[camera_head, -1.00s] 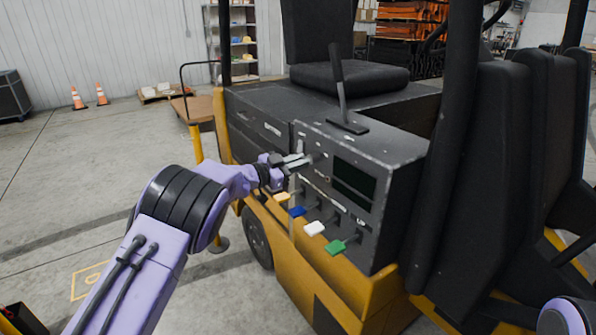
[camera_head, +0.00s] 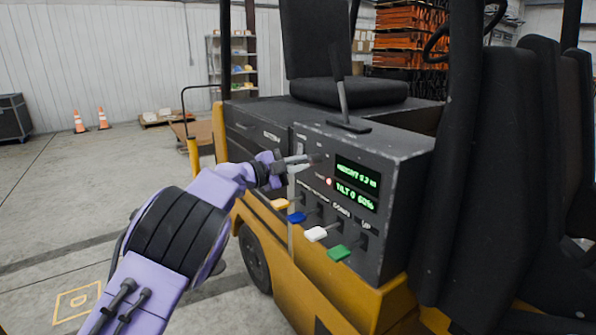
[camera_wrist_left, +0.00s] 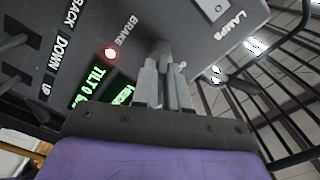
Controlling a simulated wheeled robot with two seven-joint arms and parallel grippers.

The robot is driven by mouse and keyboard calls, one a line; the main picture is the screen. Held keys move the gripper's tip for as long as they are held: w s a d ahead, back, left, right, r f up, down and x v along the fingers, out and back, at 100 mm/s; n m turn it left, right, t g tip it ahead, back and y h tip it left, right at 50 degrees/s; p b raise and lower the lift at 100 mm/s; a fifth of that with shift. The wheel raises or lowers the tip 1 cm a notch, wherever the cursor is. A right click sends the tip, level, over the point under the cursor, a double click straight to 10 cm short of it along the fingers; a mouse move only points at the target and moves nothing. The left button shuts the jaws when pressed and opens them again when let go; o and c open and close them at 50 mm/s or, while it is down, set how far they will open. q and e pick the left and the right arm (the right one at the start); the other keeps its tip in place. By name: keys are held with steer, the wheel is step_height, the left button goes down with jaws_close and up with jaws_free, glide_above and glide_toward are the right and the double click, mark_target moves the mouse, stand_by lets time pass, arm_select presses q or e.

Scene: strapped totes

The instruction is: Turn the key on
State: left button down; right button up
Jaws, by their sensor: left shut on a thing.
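The key (camera_wrist_left: 160,52) is at the dark control panel (camera_head: 400,185) of the forklift, mostly hidden between my fingers. My left gripper (camera_head: 310,160) reaches in from the left and is shut on the key, its fingertips against the panel's upper left part. In the left wrist view the two grey fingers of the gripper (camera_wrist_left: 162,75) close around the key from both sides. The panel's display (camera_head: 357,183) is lit with green text, "TILT 0" and a height line. A red lamp (camera_head: 328,181) by the "BRAKE" label glows. My right gripper does not show.
Below my left gripper stick out levers with orange (camera_head: 280,204), blue (camera_head: 297,217), white (camera_head: 316,234) and green (camera_head: 339,253) ends. A tall black lever (camera_head: 341,85) stands on top of the console. The forklift's black seat (camera_head: 345,85) is behind it.

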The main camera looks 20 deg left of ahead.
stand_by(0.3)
arm_select(q)
steer(key=c, duration=1.2)
jaws_free()
steer(key=shift+c, duration=0.2)
steer(key=b+v, duration=0.3)
steer(key=v, duration=0.7)
steer(key=shift+s+a, duration=0.2)
steer(key=shift+s, duration=0.05)
